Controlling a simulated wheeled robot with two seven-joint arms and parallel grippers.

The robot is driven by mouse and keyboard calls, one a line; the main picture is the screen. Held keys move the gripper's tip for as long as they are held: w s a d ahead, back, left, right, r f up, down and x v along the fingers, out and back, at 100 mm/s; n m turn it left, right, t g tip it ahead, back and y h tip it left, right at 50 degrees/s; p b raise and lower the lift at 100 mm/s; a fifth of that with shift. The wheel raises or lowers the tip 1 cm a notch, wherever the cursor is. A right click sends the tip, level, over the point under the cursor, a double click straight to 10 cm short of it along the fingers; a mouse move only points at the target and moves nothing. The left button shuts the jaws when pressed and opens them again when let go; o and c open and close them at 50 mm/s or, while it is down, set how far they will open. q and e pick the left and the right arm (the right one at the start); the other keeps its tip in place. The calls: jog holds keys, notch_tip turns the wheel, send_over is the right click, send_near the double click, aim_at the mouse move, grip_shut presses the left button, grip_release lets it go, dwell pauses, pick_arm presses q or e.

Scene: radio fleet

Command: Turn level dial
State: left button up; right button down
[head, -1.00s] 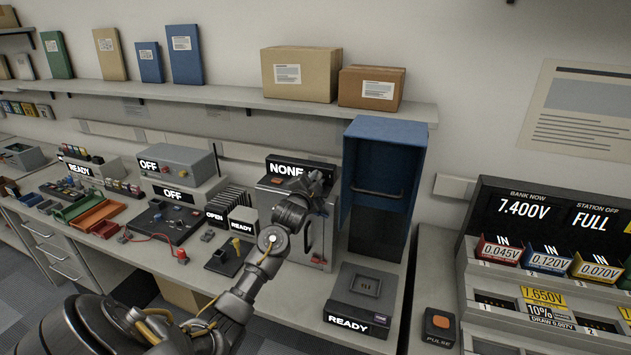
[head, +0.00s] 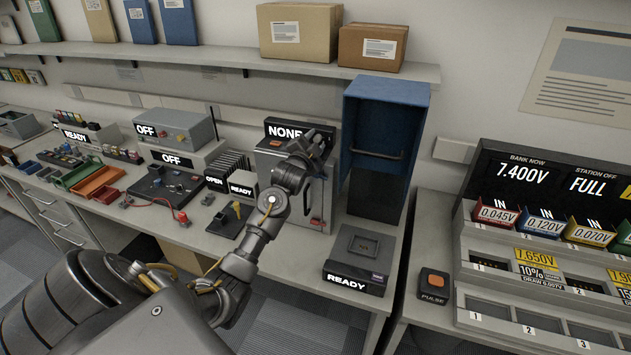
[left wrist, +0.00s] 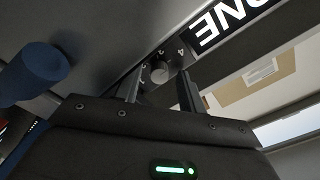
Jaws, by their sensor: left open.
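The level dial (left wrist: 159,72) is a small round grey knob with printed numbers around it. It sits on a dark strip beside the lit NONE display in the left wrist view. In the head view the NONE display (head: 287,130) tops a grey cabinet (head: 272,165), and my gripper hides the dial. My left gripper (head: 316,140) is at the cabinet's upper right front. In the left wrist view its open fingers (left wrist: 160,80) stand on either side of the dial. Whether they touch it I cannot tell. My right gripper is not in view.
A blue open-fronted bin (head: 387,87) stands just right of the cabinet. A READY unit (head: 357,260) sits in front of it. A small READY sign (head: 242,188) and dark upright plates are to the left. A blue rounded part (left wrist: 40,66) shows close by in the wrist view.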

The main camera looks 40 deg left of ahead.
pick_arm(q)
jog(key=n, duration=0.6)
jog(key=shift+w+d+n, duration=0.1)
jog(key=shift+n, duration=0.2)
jog(key=n, duration=0.4)
jog(key=b+v, duration=0.4)
jog(key=v, duration=0.7)
jog(key=s+d+f+m+g+h, duration=0.1)
jog(key=s+d+f+g, duration=0.1)
jog(key=f, duration=0.5)
jog(key=s+d+f+m+g+h, duration=0.1)
jog(key=s+d+f+g, duration=0.1)
jog(key=d+f, duration=0.3)
jog(key=s+d+f+m+g+h, duration=0.1)
jog(key=s+d+f+g, duration=0.1)
jog(key=f, duration=0.7)
jog(key=shift+s+d+f+h, duration=0.3)
jog(key=shift+s+d, duration=0.5)
jog(key=shift+d, duration=0.35)
